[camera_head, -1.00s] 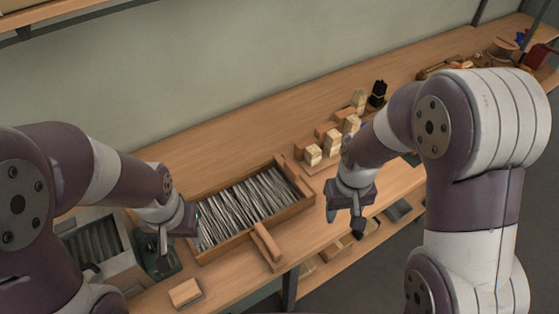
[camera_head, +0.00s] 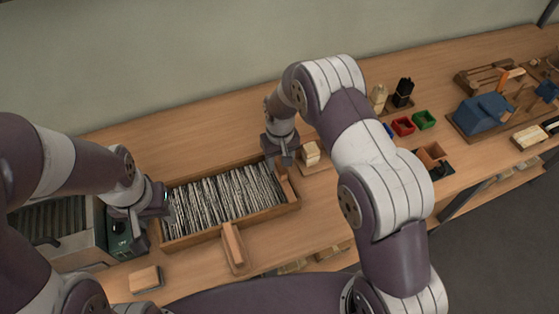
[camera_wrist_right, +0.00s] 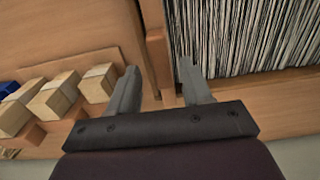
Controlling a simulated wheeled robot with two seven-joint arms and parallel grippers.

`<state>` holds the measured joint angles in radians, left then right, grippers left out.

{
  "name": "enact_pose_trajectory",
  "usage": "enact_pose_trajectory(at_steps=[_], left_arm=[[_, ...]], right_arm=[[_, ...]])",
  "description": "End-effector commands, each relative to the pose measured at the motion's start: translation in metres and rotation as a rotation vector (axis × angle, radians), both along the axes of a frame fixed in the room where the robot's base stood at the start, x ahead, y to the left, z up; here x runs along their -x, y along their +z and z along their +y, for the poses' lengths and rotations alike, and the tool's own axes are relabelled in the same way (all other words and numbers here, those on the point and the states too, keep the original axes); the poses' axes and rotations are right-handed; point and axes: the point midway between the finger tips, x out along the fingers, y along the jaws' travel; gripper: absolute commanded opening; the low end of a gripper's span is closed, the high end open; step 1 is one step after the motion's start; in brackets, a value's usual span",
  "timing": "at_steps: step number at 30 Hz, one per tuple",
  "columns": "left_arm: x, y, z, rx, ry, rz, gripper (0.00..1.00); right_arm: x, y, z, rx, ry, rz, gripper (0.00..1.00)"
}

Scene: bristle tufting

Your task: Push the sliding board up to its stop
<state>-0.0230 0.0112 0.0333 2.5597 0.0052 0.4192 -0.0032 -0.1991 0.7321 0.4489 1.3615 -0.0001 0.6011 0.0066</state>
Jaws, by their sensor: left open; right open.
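A wooden tray (camera_head: 205,237) stands on the bench, filled with thin grey-white strips. The sliding board (camera_head: 286,187) appears to be the upright wooden piece at the tray's right end, beside the strips. My right gripper (camera_head: 284,160) is open just above that end. In the right wrist view, its fingers (camera_wrist_right: 158,68) are apart, with a wooden upright (camera_wrist_right: 157,55) between them; contact cannot be told. The strips (camera_wrist_right: 240,35) show beyond the right finger. My left gripper (camera_head: 153,209) is open at the tray's left end, near a dark green box (camera_head: 123,238).
A wooden block on a base (camera_head: 234,247) lies at the tray's front. Another block (camera_head: 145,279) lies front left. Pale bundles (camera_wrist_right: 56,97) stand beside my right gripper. The bench behind the tray is clear.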

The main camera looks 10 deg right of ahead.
Motion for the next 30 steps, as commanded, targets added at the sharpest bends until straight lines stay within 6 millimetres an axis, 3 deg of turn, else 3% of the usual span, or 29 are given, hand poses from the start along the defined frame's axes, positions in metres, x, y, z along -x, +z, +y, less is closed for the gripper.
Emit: enact_pose_trajectory(at_steps=[6,14,15,19,26,30], left_arm=[[0.0,0.006,0.0,0.0,0.0,0.0,0.49],[0.0,0.006,0.0,0.0,0.0,0.0,0.49],[0.0,0.006,0.0,0.0,0.0,0.0,0.49],[0.0,0.006,0.0,0.0,0.0,0.0,0.49],[0.0,0.004,0.0,0.0,0.0,0.0,0.49],[0.0,-0.002,0.0,0.0,0.0,0.0,0.49]], right_arm=[[0.0,-0.026,0.0,0.0,0.0,-0.001,0.49],[0.0,-0.029,0.0,0.0,0.0,-0.002,0.49],[0.0,-0.029,0.0,0.0,0.0,-0.002,0.42],[0.0,-0.029,0.0,0.0,0.0,-0.002,0.0],[0.001,-0.029,0.007,0.0,0.003,-0.002,0.0],[0.006,-0.03,0.04,-0.001,0.007,-0.004,0.0]])
